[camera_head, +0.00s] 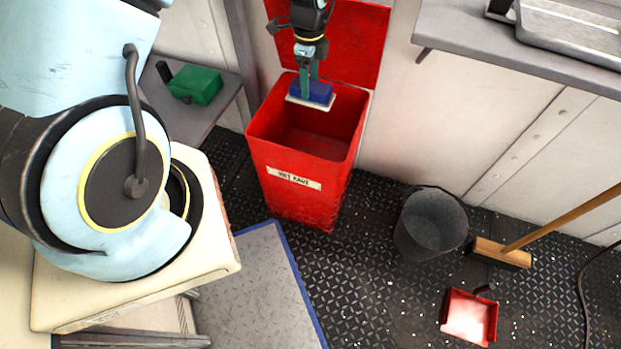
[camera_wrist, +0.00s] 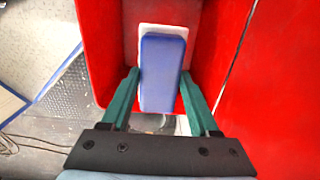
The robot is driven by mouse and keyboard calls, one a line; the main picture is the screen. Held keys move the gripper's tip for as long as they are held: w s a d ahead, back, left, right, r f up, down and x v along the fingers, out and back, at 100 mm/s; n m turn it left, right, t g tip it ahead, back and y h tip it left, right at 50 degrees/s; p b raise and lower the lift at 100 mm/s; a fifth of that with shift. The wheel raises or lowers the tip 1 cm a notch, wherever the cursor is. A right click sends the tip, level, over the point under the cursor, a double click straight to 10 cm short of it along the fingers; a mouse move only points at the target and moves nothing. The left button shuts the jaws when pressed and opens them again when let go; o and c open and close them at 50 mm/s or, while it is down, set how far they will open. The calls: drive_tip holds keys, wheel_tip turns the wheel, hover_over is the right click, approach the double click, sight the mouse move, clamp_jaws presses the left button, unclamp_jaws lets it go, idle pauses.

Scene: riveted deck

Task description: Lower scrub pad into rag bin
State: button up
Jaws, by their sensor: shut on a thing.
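The scrub pad (camera_head: 314,92) is a blue block with a white face on its underside. My gripper (camera_head: 308,86) is shut on it and holds it over the back part of the rag bin's opening. In the wrist view the scrub pad (camera_wrist: 162,75) sits between the two green fingers of my gripper (camera_wrist: 160,85). The rag bin (camera_head: 298,168) is a tall red bin with a white label on its front; its lid (camera_head: 345,40) stands open against the wall. The red bin wall (camera_wrist: 98,50) also shows around the pad in the wrist view. The bin's floor is mostly hidden.
A grey bucket (camera_head: 432,225), a broom (camera_head: 500,252) and a red dustpan (camera_head: 469,318) are on the deck right of the bin. A green box (camera_head: 195,85) sits on a shelf to the left. A grey mat (camera_head: 255,290) lies in front.

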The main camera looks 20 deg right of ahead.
drive_tip(key=shift+f, duration=0.15)
wheel_tip(320, 180, down, 26)
drive_tip(key=b, duration=1.4)
drive_tip(key=shift+r+b, duration=0.2)
drive_tip(key=shift+b, duration=0.15)
idle(2.9)
drive_tip(key=shift+f+b, duration=0.65)
drive_tip(key=shift+f, duration=0.45)
idle(1.0)
